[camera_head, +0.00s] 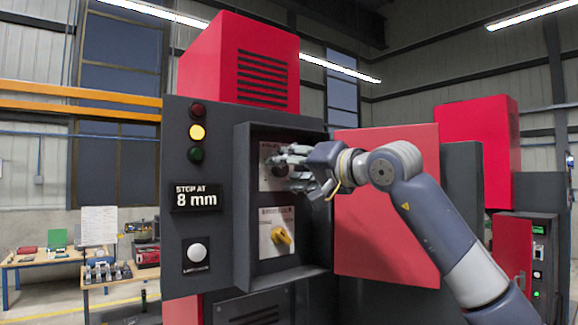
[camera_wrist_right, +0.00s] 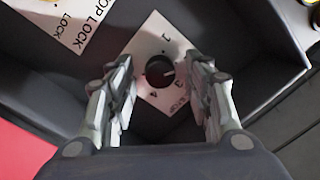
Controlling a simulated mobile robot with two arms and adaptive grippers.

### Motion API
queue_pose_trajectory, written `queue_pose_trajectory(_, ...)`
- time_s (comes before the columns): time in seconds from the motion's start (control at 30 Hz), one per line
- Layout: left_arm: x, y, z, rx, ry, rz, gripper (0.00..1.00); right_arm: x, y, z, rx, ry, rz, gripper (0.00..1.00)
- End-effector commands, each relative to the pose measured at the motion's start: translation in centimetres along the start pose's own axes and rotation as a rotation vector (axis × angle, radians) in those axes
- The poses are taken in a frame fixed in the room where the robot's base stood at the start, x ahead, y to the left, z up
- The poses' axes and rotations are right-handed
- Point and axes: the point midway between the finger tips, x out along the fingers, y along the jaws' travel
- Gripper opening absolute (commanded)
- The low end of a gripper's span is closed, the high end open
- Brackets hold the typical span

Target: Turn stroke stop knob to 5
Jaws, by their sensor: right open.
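The black stroke stop knob (camera_wrist_right: 159,72) sits on a white plate with numerals around it in the right wrist view. A light pointer mark on it points to the right, near the 3. In the head view the plate (camera_head: 265,178) is in the upper part of a recessed box, and my right gripper (camera_head: 288,165) hides most of the knob. My right gripper (camera_wrist_right: 168,90) is open, its fingers on either side of the knob and apart from it. My left gripper is not in view.
The box walls (camera_head: 242,210) stand close around. A red door (camera_head: 372,235) is open to the right. A display (camera_head: 196,197) reads "STOP AT 8 mm"; the yellow lamp (camera_head: 197,132) is lit.

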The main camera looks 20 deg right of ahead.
Motion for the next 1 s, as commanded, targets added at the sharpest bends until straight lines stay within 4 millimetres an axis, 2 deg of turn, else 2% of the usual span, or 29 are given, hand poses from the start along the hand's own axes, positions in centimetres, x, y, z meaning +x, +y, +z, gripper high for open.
queue_pose_trajectory(0.17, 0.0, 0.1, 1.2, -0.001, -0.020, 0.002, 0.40, 0.0, 0.1, 0.1, 0.000, -0.001, 0.001, 0.45)
queue_pose_trajectory(0.3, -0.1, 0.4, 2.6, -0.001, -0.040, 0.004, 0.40, 0.0, 0.1, 0.1, 0.000, -0.001, 0.001, 0.13)
queue_pose_trajectory(0.37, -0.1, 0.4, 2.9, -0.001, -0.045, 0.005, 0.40, 0.0, 0.1, 0.1, 0.000, -0.001, 0.001, 0.03)
queue_pose_trajectory(0.73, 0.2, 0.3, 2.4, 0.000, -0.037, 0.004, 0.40, 0.0, 0.1, 0.1, 0.039, 0.000, 0.000, 0.03)
queue_pose_trajectory(1.0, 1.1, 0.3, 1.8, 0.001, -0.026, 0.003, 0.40, 0.0, 0.3, 0.3, 0.201, 0.008, -0.007, 0.03)
